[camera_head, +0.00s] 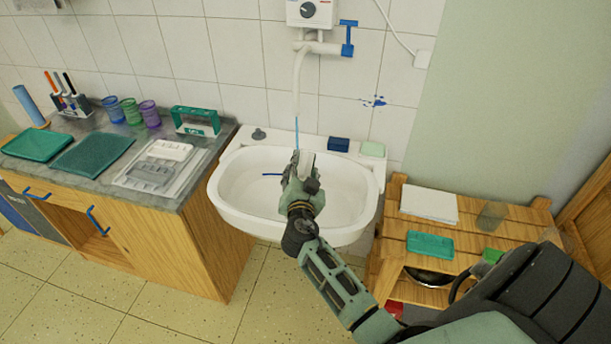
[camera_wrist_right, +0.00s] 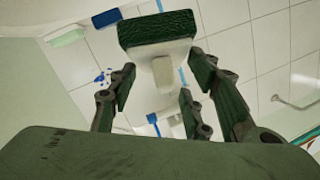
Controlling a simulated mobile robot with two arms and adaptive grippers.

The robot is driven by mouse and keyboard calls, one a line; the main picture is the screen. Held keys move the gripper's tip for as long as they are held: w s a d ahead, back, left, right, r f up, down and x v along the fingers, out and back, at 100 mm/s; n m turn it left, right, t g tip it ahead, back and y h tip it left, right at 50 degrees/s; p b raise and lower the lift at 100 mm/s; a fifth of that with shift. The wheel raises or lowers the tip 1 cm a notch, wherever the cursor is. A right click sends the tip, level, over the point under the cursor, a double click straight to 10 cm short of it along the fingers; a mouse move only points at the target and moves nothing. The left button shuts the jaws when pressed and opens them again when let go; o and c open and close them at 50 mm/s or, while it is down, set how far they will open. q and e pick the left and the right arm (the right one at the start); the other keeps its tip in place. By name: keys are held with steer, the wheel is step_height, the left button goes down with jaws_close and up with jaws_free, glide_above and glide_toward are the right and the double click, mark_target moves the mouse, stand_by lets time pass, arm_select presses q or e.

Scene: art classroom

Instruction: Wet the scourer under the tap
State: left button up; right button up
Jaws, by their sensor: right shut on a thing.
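The scourer (camera_wrist_right: 157,32), a white block with a dark green rough face, is in my right gripper. In the head view it shows as a pale patch (camera_head: 306,164) at the fingertips, partly hidden by the gripper. My right gripper (camera_head: 300,172) is shut on it above the basin (camera_head: 228,208). The tap's white spout (camera_head: 298,68) hangs down from the wall, with a blue lever (camera_head: 348,40) beside it. A thin blue stream (camera_head: 297,130) drops from the spout towards the scourer; I cannot tell whether it touches it. My left gripper is not in view.
A dark blue block (camera_head: 338,144) and a pale green block (camera_head: 372,149) lie on the basin's back ledge, beside a grey plug (camera_head: 259,134). A counter (camera_head: 110,122) with trays and cups stands left. A wooden table (camera_head: 393,222) stands right.

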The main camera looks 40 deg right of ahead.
steer(key=shift+w+d+f, duration=0.1)
steer(key=shift+w+d, duration=0.05)
steer(key=shift+w, duration=0.3)
steer(key=shift+w+d+f, duration=0.1)
steer(key=shift+w+d, duration=0.05)
steer(key=shift+w, duration=0.25)
steer(key=w, duration=0.1)
steer(key=w+d+b, duration=0.1)
steer(key=w+f+b, duration=0.1)
steer(key=shift+w+d+f, duration=0.1)
steer(key=shift+w+d, duration=0.2)
steer(key=shift+w, duration=0.1)
steer(key=shift+w+d+f+b, duration=0.1)
steer(key=shift+w+d+b, duration=0.1)
steer(key=shift+w+b, duration=0.35)
steer(key=shift+w+d+f+b, duration=0.1)
steer(key=shift+w+d+b, duration=0.05)
steer(key=shift+w+b, duration=0.35)
steer(key=shift+w+d+r+b, duration=0.1)
steer(key=shift+w+d+b, duration=0.1)
steer(key=shift+w+b, duration=0.25)
steer(key=shift+s, duration=0.1)
